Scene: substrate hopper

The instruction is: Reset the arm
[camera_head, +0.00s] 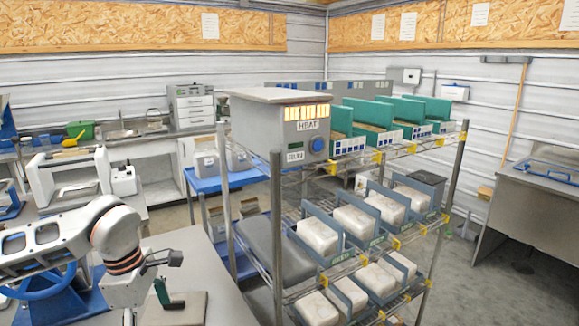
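My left arm (117,243) comes in from the left, a white and grey arm with dark and orange rings near its wrist. It bends downward over the grey bench at the lower left. A small dark part (168,258) sticks out to the right from beside the wrist. The arm's end runs down to the bottom edge of the picture, and no gripper fingers can be made out. My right arm and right gripper are not in view.
A wire shelf rack (277,245) stands right of the arm, holding a grey HEAT box (281,128), green-sided trays and several pale blocks. A green-handled tool (165,295) lies on a board close to the wrist. Open floor (478,277) shows at right, beside a grey bench (540,200).

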